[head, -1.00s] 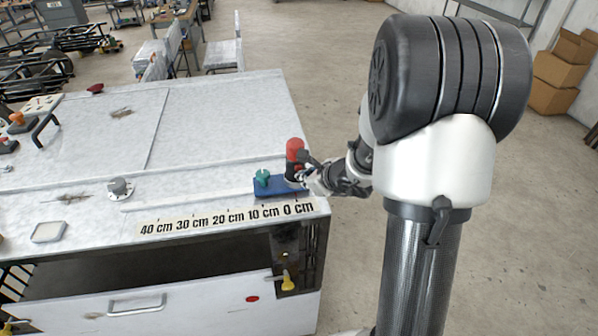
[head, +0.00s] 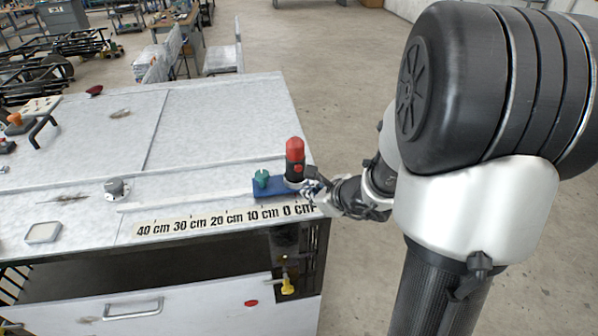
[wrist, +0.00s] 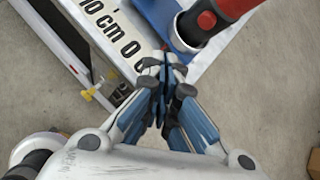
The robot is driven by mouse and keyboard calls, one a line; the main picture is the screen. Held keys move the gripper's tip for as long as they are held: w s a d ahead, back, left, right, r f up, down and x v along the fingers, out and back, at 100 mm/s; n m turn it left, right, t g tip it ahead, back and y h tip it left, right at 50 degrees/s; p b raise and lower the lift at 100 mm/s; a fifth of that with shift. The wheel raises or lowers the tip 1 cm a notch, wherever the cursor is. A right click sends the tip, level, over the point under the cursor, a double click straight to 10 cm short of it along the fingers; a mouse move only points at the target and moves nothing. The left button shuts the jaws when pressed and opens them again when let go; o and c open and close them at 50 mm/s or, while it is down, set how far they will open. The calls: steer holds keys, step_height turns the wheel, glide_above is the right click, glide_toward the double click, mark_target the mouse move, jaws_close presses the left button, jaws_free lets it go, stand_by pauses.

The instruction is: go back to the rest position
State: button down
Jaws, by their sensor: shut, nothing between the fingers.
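My gripper (head: 318,190) is at the right edge of the white bench (head: 215,140), beside a blue slider block (head: 270,190). The block carries a green knob (head: 261,178) and a black post with a red cap (head: 295,150). In the wrist view my gripper (wrist: 165,60) has its fingers together with nothing between them. The fingertips are close to the foot of the red-capped post (wrist: 205,22); I cannot tell whether they touch. The block stands at the 0 cm end of the printed scale (head: 225,221).
A yellow handle (head: 287,284) and a drawer handle (head: 133,309) are on the bench front. A round knob (head: 115,187), a black handle (head: 43,130) and a red button (head: 94,90) are on its top. Open concrete floor lies right of the bench.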

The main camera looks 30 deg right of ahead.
stand_by(0.4)
steer(key=s+a+r+n+g+y+b, duration=0.1)
steer(key=s+a+n+y+b, duration=0.2)
steer(key=a+n, duration=0.55)
steer(key=s+a+r+n+g+y+b, duration=0.1)
steer(key=s+a+n+y+b, duration=0.15)
steer(key=a+n+b, duration=0.4)
steer(key=s+a+f+n+g+h+b, duration=0.1)
steer(key=s+a+f+n+b, duration=0.15)
steer(key=s+n, duration=0.25)
steer(key=s+a+f+n+g+h+b, duration=0.1)
steer(key=s+a+n+g, duration=0.15)
steer(key=s+n, duration=0.3)
steer(key=s+d+f+n+h+b, duration=0.2)
steer(key=s+d+n+h+b, duration=0.2)
steer(key=s+d+n, duration=0.1)
steer(key=shift+s+d+f+t, duration=0.15)
steer(key=shift+s+d+t, duration=0.2)
steer(key=shift+s, duration=0.4)
steer(key=shift+n, duration=0.25)
